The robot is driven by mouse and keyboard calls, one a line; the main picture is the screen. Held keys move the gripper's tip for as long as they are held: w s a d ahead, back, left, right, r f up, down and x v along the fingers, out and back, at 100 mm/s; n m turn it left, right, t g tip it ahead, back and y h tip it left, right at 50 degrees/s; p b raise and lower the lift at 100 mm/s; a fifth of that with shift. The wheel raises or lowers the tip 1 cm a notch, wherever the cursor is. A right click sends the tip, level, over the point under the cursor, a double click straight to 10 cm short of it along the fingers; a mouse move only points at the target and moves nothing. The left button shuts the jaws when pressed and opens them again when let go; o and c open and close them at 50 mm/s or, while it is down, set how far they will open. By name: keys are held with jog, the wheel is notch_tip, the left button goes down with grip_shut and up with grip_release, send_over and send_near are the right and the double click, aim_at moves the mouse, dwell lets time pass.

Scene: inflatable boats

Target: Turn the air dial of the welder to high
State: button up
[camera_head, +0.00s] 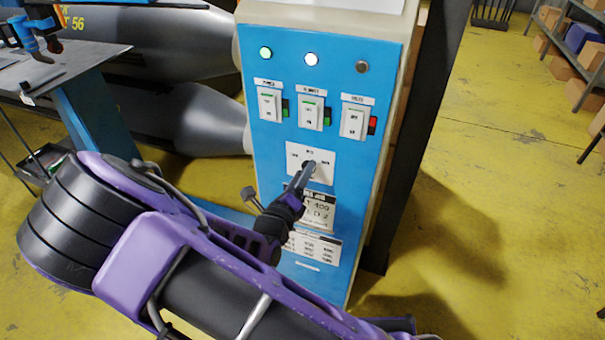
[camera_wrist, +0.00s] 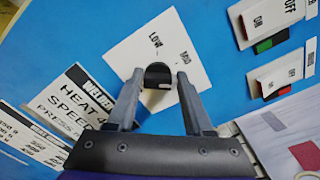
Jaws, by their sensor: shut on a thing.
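The welder (camera_head: 270,165) is a tall blue cabinet in the middle of the head view. Its air dial (camera_wrist: 158,74) is a black knob with a small white mark, on a white plate (camera_head: 322,156). The wrist view shows LOW and another label, partly blurred, beside the knob. I cannot tell for sure which label the mark faces. My gripper (camera_head: 302,174) reaches the plate from the lower left. In the wrist view my gripper (camera_wrist: 159,78) has one finger on each side of the knob and is shut on it. The fingers cover part of the plate.
Above the dial are several lamps, with green (camera_head: 265,51) and white (camera_head: 311,58) lit, and rocker switches (camera_head: 312,110). Printed labels (camera_head: 313,246) are below. A workbench (camera_head: 70,65) and grey cylindrical bodies (camera_head: 185,110) stand left. Yellow floor (camera_head: 470,170) is open on the right.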

grip_shut()
jog(key=m+p, duration=0.1)
jog(key=m, duration=0.3)
jog(key=shift+d+m+p, duration=0.15)
jog(key=shift+m+p, duration=0.15)
jog(key=shift+m, duration=0.1)
jog(key=o, duration=1.2)
grip_release()
jog(key=shift+s, duration=0.1)
jog(key=shift+s, duration=0.1)
